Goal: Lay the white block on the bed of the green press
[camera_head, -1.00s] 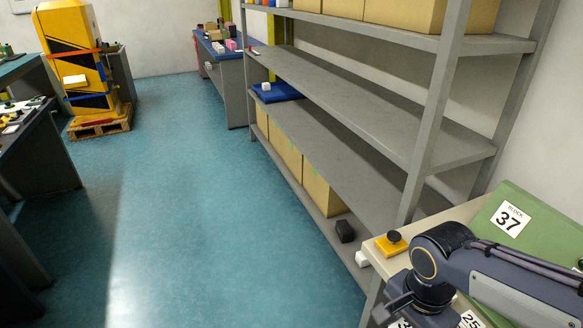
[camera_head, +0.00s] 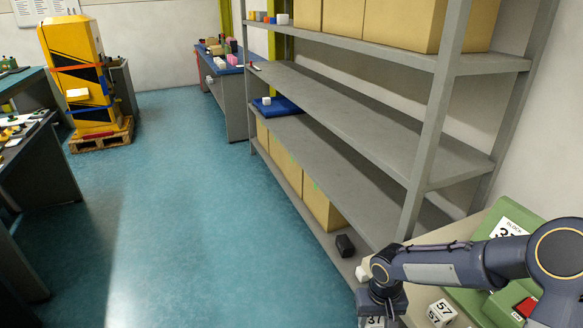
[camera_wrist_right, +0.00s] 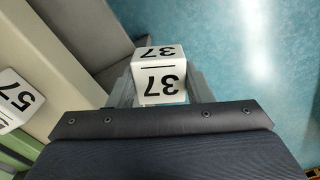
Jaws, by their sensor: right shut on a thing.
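A white block marked 37 (camera_head: 374,322) is in my right gripper (camera_head: 380,303), at the bottom edge of the head view. In the right wrist view the block (camera_wrist_right: 160,76) sits between the two fingers of my right gripper (camera_wrist_right: 162,88), which is shut on it. The green press (camera_head: 486,240) stands on a pale bench at the lower right, bearing a "BLOCK 37" sign (camera_head: 510,228). My right arm covers much of it, and its bed cannot be made out clearly. My left gripper is not in view.
Another white block, marked 57 (camera_head: 440,312), stands on the bench beside my gripper and shows in the wrist view (camera_wrist_right: 14,96). A red part (camera_head: 526,306) shows near the press. A grey shelving unit (camera_head: 420,130) rises behind. The blue floor (camera_head: 190,210) is open.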

